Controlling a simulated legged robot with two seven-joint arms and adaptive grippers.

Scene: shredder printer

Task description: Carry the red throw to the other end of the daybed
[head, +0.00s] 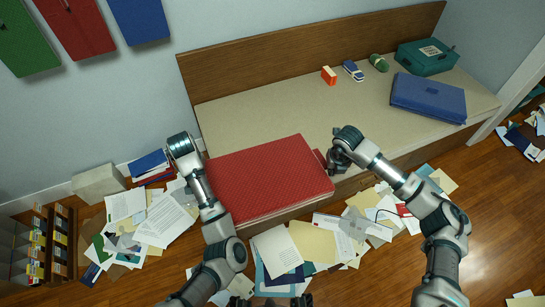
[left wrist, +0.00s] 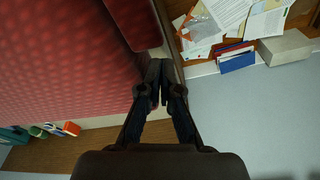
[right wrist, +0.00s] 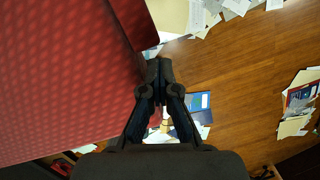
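The red throw (head: 268,178) is a thick, flat, folded rectangle at the left end of the beige daybed (head: 250,118). Its front part reaches to the daybed's front edge. My right gripper (head: 335,162) is at the throw's right side, where a red tab sticks out. In the right wrist view its fingers (right wrist: 160,70) are closed together with red between them. My left gripper is at the throw's left side, mostly hidden in the head view. In the left wrist view its fingers (left wrist: 158,72) are closed, with red showing between them.
A blue folded item (head: 428,97), a teal box (head: 426,57), a green roll (head: 379,62), a blue book (head: 353,70) and an orange box (head: 329,75) lie on the daybed's right half. Its middle is clear. Papers (head: 312,245) litter the floor in front.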

